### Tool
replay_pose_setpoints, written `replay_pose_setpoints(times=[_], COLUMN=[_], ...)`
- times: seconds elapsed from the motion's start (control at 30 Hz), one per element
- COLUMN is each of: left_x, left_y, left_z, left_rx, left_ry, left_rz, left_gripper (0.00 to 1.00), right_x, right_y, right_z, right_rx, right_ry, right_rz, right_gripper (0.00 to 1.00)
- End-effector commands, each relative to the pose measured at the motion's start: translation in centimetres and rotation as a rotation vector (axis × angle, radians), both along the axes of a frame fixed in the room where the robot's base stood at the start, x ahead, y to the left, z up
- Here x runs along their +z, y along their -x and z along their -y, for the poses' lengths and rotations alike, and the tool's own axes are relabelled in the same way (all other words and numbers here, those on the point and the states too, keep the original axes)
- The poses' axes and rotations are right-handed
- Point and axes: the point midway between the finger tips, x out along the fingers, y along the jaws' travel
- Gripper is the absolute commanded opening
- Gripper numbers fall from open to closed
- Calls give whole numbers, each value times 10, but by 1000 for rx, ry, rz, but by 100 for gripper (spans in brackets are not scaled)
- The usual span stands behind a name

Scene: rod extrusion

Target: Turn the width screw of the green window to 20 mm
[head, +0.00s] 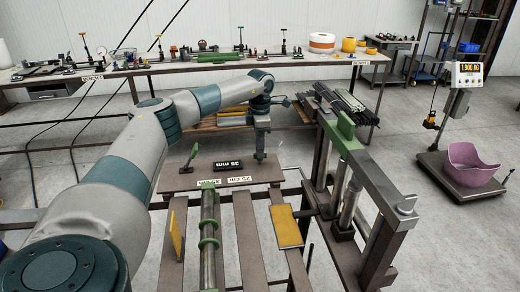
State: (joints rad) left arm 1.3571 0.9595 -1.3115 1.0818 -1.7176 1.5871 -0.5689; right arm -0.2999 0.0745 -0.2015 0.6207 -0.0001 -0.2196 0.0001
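My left arm comes in from the left, and its gripper (261,154) points down over the far right part of a brown board (180,181). The fingers are too small to tell whether they are open or shut. A black readout (228,163) on the board, left of the gripper, seems to read 35 mm. A green-handled lever (190,155) stands at the board's left. A green piece (338,128) tops the metal frame right of the gripper. I cannot make out which part is the green window or its width screw. My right gripper is not in view.
A green-ringed rod (209,240) runs toward me between brown slats. A yellow pad (286,227) lies on the slats. Dark bars (340,100) are stacked behind the frame. A scale (468,76) and pink tub (472,165) stand right. A long bench (210,69) is behind.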

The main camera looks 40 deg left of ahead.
Motion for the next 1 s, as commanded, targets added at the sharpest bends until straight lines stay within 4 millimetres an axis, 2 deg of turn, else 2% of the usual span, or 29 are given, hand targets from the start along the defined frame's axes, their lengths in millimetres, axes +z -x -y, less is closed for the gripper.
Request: replay_pose_setpoints(times=[0.47,1.0], left_x=[1,2], left_y=[0,-1], left_z=[0,0], left_rx=[107,555], left_ry=[1,1], left_rz=[1,1], left_gripper=[0,0], right_x=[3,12], right_y=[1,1], right_z=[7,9], right_rx=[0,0], right_ry=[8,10], right_rz=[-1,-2], right_gripper=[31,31])
